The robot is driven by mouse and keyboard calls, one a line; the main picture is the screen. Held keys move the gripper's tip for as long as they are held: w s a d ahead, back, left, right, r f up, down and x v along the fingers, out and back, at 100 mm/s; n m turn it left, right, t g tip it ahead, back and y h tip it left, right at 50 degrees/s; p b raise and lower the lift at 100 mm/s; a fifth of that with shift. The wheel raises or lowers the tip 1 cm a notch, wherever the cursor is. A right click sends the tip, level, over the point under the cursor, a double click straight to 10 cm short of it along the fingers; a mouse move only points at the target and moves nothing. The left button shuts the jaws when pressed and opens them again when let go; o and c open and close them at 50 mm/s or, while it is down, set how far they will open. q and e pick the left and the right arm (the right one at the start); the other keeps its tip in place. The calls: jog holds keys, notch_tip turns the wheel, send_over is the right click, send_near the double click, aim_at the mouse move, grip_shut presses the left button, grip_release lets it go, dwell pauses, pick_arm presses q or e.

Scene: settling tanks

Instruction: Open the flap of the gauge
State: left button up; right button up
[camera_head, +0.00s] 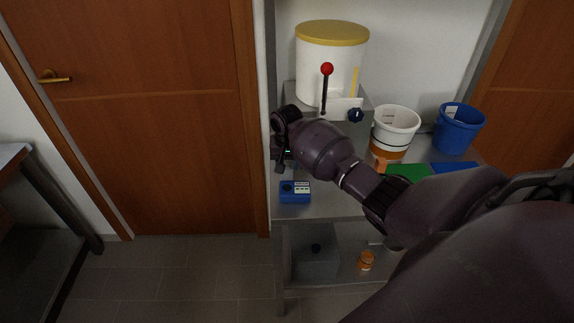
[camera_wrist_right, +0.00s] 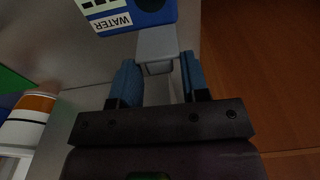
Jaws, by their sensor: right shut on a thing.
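The gauge (camera_head: 295,192) is a small blue box with a pale label and a dark round spot, near the front left of the metal shelf. In the right wrist view the gauge (camera_wrist_right: 150,12) shows at the top, with a white label reading WATER upside down. A grey flap (camera_wrist_right: 158,44) extends from the gauge's edge towards my gripper. My right gripper (camera_wrist_right: 160,75) has its blue fingertips on either side of the flap's end and is shut on it. My left gripper is out of view.
Behind are a white drum with a yellow lid (camera_head: 332,32), a red-knobbed lever (camera_head: 327,69), a white and orange bucket (camera_head: 396,125) and a blue bucket (camera_head: 459,128). A grey box (camera_head: 316,262) and an orange jar (camera_head: 366,260) are below. The floor left is clear.

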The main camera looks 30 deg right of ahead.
jog(key=shift+w+d+f+g+y, duration=0.25)
jog(key=shift+w+g+y, duration=0.15)
jog(key=shift+g, duration=0.2)
jog(key=shift+w+d+f+g+y, duration=0.1)
jog(key=shift+w+d+g+y, duration=0.15)
jog(key=shift+g+y, duration=0.25)
jog(key=o, duration=0.7)
jog(key=shift+c, duration=0.2)
notch_tip(320, 180, up, 10)
jog(key=w+d, duration=0.1)
jog(key=w, duration=0.1)
jog(key=shift+r+b, duration=0.25)
jog(key=shift+b, duration=0.15)
